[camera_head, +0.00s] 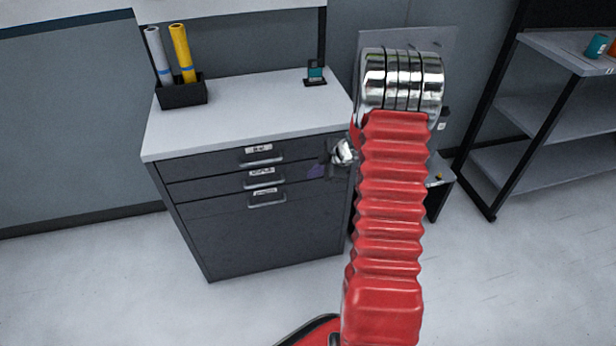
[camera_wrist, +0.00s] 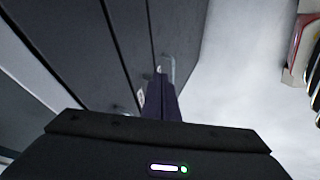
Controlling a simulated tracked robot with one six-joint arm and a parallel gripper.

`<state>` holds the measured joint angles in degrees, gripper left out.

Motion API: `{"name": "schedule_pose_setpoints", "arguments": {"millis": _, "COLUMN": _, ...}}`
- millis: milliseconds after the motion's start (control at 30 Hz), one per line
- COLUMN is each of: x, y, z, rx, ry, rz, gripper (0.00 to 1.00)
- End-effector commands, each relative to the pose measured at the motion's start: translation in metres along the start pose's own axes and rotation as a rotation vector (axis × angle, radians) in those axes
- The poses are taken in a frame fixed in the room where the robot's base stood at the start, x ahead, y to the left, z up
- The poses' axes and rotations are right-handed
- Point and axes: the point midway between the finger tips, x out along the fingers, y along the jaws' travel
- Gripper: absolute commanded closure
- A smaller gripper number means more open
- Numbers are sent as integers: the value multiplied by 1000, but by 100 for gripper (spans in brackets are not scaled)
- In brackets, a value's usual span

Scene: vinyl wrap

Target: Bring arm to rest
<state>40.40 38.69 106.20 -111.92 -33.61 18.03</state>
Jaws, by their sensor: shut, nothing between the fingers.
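My red arm (camera_head: 388,220) rises through the middle right of the head view, with a shiny metal joint at its top. My gripper (camera_head: 316,170) shows small and partly hidden beside the arm, in front of the right side of the drawer cabinet. In the wrist view my gripper (camera_wrist: 161,95) points toward the drawer fronts, its dark purple fingers together and empty. A drawer handle (camera_wrist: 167,68) shows just past the fingertips; whether they touch it cannot be told.
The grey drawer cabinet (camera_head: 265,235) has its drawers shut. On its white top stand a black holder (camera_head: 182,94) with a silver and a yellow roll, and a small teal item (camera_head: 315,72). A shelf rack (camera_head: 545,110) stands right. The floor in front is clear.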

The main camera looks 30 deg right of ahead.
Motion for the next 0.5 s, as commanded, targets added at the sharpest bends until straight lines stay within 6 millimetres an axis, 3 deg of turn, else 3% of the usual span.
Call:
{"name": "schedule_pose_setpoints", "arguments": {"millis": 200, "x": -14, "y": 0, "z": -1, "rx": -1, "ry": 1, "rz": -1, "gripper": 100}}
{"name": "schedule_pose_setpoints", "arguments": {"millis": 500, "x": -14, "y": 0, "z": -2, "rx": -2, "ry": 2, "rz": -2, "gripper": 100}}
